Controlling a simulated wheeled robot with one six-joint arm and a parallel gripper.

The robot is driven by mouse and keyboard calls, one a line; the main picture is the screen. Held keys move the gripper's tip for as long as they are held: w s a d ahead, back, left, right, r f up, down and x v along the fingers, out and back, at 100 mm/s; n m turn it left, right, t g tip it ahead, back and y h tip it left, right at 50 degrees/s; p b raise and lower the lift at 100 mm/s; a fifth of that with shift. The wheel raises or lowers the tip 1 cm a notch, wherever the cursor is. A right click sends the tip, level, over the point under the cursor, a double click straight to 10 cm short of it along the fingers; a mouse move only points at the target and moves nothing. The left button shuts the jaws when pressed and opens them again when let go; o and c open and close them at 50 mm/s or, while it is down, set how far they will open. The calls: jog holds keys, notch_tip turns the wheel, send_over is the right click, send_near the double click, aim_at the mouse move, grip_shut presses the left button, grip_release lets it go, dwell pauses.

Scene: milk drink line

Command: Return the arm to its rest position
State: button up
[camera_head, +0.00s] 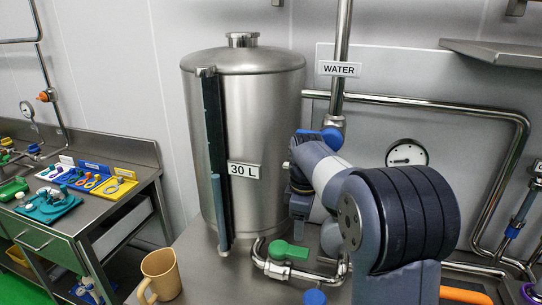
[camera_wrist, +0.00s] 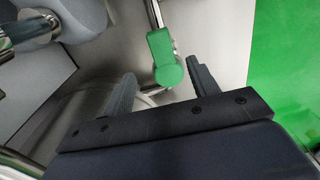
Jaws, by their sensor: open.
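My arm rises in the right half of the head view, bent in front of the pipes. My gripper shows in the wrist view (camera_wrist: 160,88) with its two dark fingers wide apart. Nothing is held between the fingers. A green valve handle (camera_wrist: 167,68) shows beyond and between the fingertips in the wrist view, apparently apart from them. A green valve handle also shows in the head view (camera_head: 289,251), on the pipe at the foot of the tank.
A tan mug (camera_head: 160,274) stands at the front edge. A water pipe (camera_head: 342,45) and a round gauge (camera_head: 406,153) are close to my arm. A side bench (camera_head: 140,150) with coloured trays is at left.

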aim_at(299, 254)
notch_tip(299, 254, down, 9)
jog(key=shift+f+p, duration=0.1)
jog(key=shift+p, duration=0.3)
jog(key=shift+r, duration=0.2)
notch_tip(299, 254, up, 10)
notch_tip(299, 254, down, 11)
jog(key=shift+r, duration=0.2)
jog(key=shift+s+a+r+m, duration=0.15)
jog(key=shift+s+m, duration=0.1)
jog(key=shift+m, duration=0.35)
jog(key=shift+s+a+m, duration=0.15)
jog(key=shift+s+m, duration=0.1)
jog(key=shift+m, duration=0.35)
jog(key=shift+d, duration=0.15)
